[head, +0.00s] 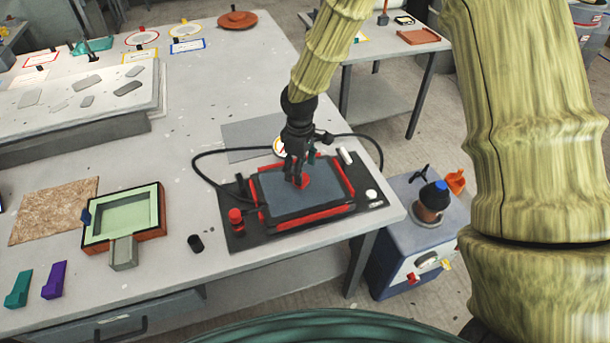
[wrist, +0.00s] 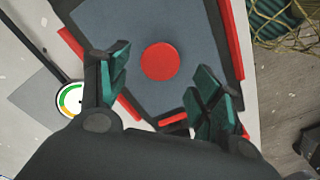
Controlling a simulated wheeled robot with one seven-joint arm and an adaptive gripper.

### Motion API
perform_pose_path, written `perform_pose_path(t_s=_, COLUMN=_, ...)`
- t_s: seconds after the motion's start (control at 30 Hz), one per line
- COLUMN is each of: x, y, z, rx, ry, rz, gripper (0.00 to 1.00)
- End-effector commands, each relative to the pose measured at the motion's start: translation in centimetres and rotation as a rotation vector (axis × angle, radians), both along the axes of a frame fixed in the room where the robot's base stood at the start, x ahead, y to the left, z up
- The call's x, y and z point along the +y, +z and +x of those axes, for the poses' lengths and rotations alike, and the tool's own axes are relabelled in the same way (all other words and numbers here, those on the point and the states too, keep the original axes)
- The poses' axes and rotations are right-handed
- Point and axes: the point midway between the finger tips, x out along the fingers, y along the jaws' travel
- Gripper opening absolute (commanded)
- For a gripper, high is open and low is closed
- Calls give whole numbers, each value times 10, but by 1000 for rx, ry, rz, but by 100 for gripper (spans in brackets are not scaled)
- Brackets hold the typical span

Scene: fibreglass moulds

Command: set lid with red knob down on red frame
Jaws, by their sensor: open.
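The lid (head: 325,186) is a dark blue-grey rectangular plate with a red knob (head: 303,181) at its middle. It lies within the red frame (head: 313,215), whose red edges show around it; whether it is fully seated I cannot tell. In the wrist view the lid (wrist: 110,30) fills the middle, the red knob (wrist: 161,61) shows as a round disc, and the red frame (wrist: 231,38) runs along its sides. My gripper (head: 299,178) is above the lid at the knob. In the wrist view its green-padded fingers (wrist: 160,85) are apart, with a gap around the knob.
The frame sits on a black base plate (head: 238,241) near the table's right edge, with a red button (head: 236,215) and a round gauge (wrist: 70,99). A cable loops around it. A green mould (head: 123,213) and a black cylinder (head: 196,243) stand left.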

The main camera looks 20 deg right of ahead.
Motion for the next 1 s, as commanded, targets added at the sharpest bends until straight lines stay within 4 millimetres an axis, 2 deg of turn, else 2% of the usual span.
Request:
perform_pose_path(t_s=0.3, x=0, y=39, z=0, rx=-3, ry=-1, rz=2, gripper=65)
perform_pose_path(t_s=0.5, x=0, y=58, z=0, rx=-1, ry=1, rz=0, gripper=65)
perform_pose_path(t_s=0.7, x=0, y=66, z=0, rx=-1, ry=1, rz=1, gripper=65)
perform_pose_path(t_s=1.0, x=0, y=66, z=0, rx=0, ry=1, rz=0, gripper=65)
